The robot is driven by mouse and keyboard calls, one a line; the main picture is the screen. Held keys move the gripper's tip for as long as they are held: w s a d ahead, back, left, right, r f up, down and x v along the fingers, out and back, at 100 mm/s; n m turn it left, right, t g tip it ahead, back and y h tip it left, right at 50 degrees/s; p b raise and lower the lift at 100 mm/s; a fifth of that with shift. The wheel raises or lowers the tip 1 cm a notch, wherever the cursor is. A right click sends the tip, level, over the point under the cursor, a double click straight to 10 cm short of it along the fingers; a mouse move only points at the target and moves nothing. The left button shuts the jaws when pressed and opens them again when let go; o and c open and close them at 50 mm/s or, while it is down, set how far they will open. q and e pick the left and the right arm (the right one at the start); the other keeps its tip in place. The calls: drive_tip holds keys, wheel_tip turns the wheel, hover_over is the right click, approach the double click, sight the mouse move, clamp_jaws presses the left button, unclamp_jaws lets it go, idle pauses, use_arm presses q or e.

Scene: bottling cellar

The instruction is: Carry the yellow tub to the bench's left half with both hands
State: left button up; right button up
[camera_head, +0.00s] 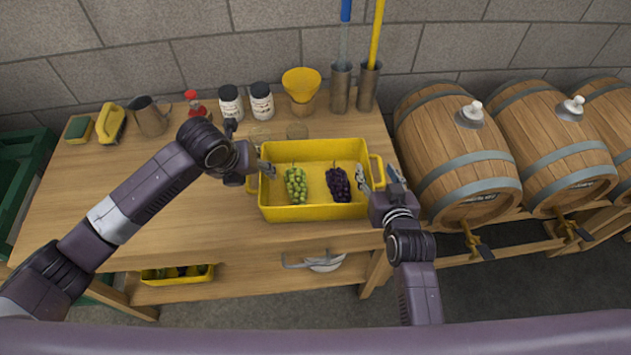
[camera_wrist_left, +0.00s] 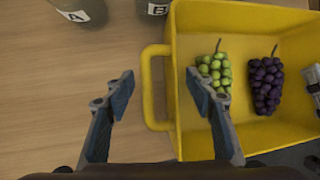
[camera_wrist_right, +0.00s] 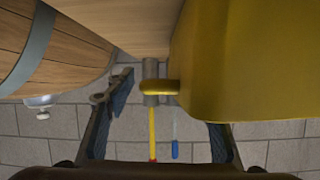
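The yellow tub (camera_head: 312,212) stands on the right part of the wooden bench (camera_head: 130,190). It holds green grapes (camera_head: 296,186) and dark purple grapes (camera_head: 338,184). My left gripper (camera_head: 252,158) is open at the tub's left handle (camera_wrist_left: 150,90); in the left wrist view one finger is outside the handle and the other over the tub's inside. My right gripper (camera_head: 378,176) is open at the right handle (camera_wrist_right: 160,87), which shows between its fingers in the right wrist view. Contact with either handle cannot be told.
Barrels (camera_head: 455,155) stand at right. The bench's left middle is clear.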

use_arm(q)
clamp_jaws()
use_arm(e)
clamp_jaws()
use_arm(q)
drive_tip(key=shift+w+r, duration=0.1)
drive_tip(key=shift+r, duration=0.1)
use_arm(e)
drive_tip(key=shift+r, duration=0.2)
